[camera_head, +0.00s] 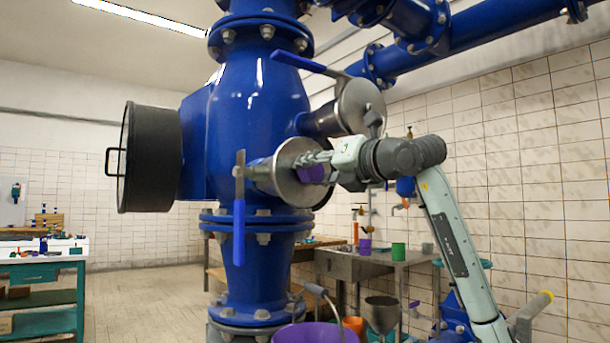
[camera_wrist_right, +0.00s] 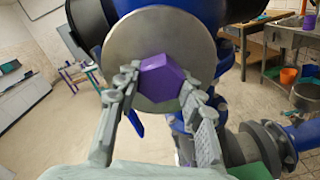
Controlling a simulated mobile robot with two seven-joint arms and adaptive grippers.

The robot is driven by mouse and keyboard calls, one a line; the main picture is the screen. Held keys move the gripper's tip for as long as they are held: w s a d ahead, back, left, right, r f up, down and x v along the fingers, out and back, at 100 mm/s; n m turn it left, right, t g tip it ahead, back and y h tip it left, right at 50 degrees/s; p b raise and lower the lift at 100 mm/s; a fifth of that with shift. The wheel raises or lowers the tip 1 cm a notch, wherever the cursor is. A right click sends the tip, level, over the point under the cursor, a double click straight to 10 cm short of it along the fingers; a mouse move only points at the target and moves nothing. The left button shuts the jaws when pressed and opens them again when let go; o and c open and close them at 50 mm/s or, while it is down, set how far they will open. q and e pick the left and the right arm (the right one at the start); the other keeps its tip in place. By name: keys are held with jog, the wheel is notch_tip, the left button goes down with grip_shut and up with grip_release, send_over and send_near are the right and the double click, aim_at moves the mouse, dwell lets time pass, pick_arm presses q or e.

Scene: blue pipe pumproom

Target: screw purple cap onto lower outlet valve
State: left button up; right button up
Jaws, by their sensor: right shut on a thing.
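The purple cap (camera_head: 311,174) is between the fingers of my right gripper (camera_head: 318,162), in front of the lower outlet valve's round metal flange (camera_head: 290,172). The right wrist view shows the cap (camera_wrist_right: 162,78) as a purple faceted block at the middle of the grey flange disc (camera_wrist_right: 150,40). My right gripper's fingers (camera_wrist_right: 160,85) are shut on it from both sides. Whether the cap touches the outlet or is threaded on it cannot be told. The valve's blue lever (camera_head: 239,225) hangs down at the left. My left gripper is not in view.
An upper outlet with a metal flange (camera_head: 360,105) and blue lever (camera_head: 298,62) sits just above my right arm. A purple bucket (camera_head: 305,333) stands below the pipe. A metal sink (camera_head: 370,262) with cups is behind, and a workbench (camera_head: 45,257) is far left.

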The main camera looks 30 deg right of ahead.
jog(key=m, duration=0.4)
jog(key=shift+r, duration=0.15)
jog(key=m, duration=0.6)
jog(key=shift+w, duration=0.1)
jog(key=o, duration=0.9)
jog(key=shift+m, duration=0.5)
jog(key=o, duration=0.4)
jog(key=shift+s, duration=0.2)
jog(key=shift+s+d+b, duration=0.15)
jog(key=shift+s+b, duration=0.45)
jog(key=shift+s, duration=1.75)
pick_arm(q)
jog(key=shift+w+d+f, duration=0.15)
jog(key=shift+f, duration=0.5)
